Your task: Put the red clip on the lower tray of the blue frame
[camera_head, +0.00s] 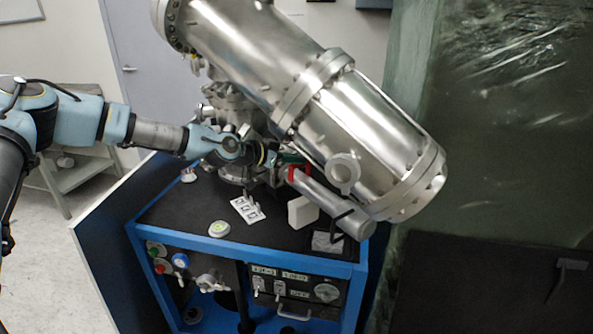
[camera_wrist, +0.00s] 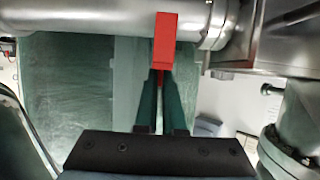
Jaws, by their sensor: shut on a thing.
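The red clip (camera_wrist: 166,42) stands in front of a metal tube (camera_wrist: 100,18) in the wrist view and seems to touch or overlap it; I cannot tell if it is around the tube. My gripper (camera_wrist: 160,80) is shut on its lower end with dark green fingers. In the head view the red clip (camera_head: 292,173) shows at the upper end of the slanted tube (camera_head: 330,204), with my gripper (camera_head: 280,160) at its left, partly hidden. The blue frame (camera_head: 245,253) stands below, with a black top. Its lower tray is mostly hidden behind the front panels.
A large steel cylinder (camera_head: 380,145) hangs slanted above the frame, close to my gripper. A white block (camera_head: 302,211), a switch plate (camera_head: 247,209) and a round gauge (camera_head: 219,229) are on the black top.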

